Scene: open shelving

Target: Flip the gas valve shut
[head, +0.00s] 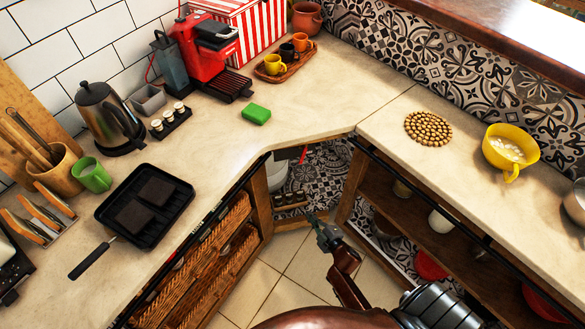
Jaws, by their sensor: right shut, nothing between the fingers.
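A small red lever (303,154), which looks like the gas valve handle, shows in the open corner under the counter. It stands tilted near the patterned back wall, and its mount is too small to make out. My right gripper (313,217) reaches in from the bottom at the mouth of this corner. It is shut and empty, below the lever in the picture and apart from it. My left gripper is not in view.
Counter edges and wooden shelf posts (259,200) frame the corner opening on both sides. Inside are a white rounded container (277,174) and a low rack of small jars (290,198). A black grill pan (146,207) and a yellow cup (510,150) stand on the counter.

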